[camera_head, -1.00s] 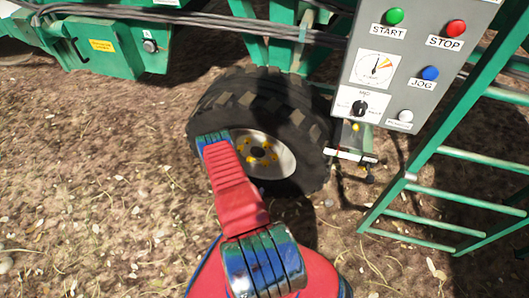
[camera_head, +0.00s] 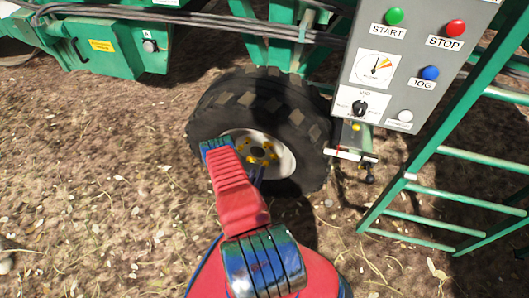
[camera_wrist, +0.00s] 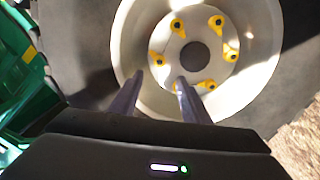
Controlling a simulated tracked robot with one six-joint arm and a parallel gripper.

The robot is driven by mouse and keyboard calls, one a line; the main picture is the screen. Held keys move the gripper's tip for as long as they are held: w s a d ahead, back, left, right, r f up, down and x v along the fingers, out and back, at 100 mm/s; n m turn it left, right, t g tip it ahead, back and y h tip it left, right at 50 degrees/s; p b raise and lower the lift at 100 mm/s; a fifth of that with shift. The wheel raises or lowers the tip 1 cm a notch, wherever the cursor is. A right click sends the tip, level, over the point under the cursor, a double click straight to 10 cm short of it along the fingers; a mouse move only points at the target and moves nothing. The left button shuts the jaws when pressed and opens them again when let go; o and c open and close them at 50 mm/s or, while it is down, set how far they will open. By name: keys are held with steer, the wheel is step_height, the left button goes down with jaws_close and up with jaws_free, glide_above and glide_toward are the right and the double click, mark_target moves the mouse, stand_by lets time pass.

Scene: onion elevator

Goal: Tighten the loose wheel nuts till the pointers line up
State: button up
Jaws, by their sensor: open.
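The wheel has a cream rim (camera_wrist: 255,75) and a grey hub with a dark centre (camera_wrist: 194,55). Several wheel nuts with yellow pointers ring the hub, including one at the upper left (camera_wrist: 178,26), one at the right (camera_wrist: 229,52) and one at the left (camera_wrist: 158,60). The pointers face differing ways. In the head view the yellow nuts (camera_head: 258,154) show small beside my arm. My gripper (camera_wrist: 160,78) is open, its two fingers apart in front of the hub's lower left. The right finger partly covers a lower nut.
A black tyre (camera_head: 300,125) surrounds the rim. A grey control panel (camera_head: 400,75) with buttons hangs at the upper right, near a green ladder (camera_head: 440,190). Green machine frame (camera_head: 110,45) stands behind. Bare soil (camera_head: 90,190) lies open at the left.

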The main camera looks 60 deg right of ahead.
mark_target(266, 148)
steer(key=d, duration=0.4)
steer(key=w+d, duration=0.1)
steer(key=d, duration=0.4)
steer(key=w+d, duration=0.1)
steer(key=d, duration=0.3)
steer(key=shift+d, duration=0.15)
steer(key=shift+c, duration=0.5)
steer(key=c, duration=1)
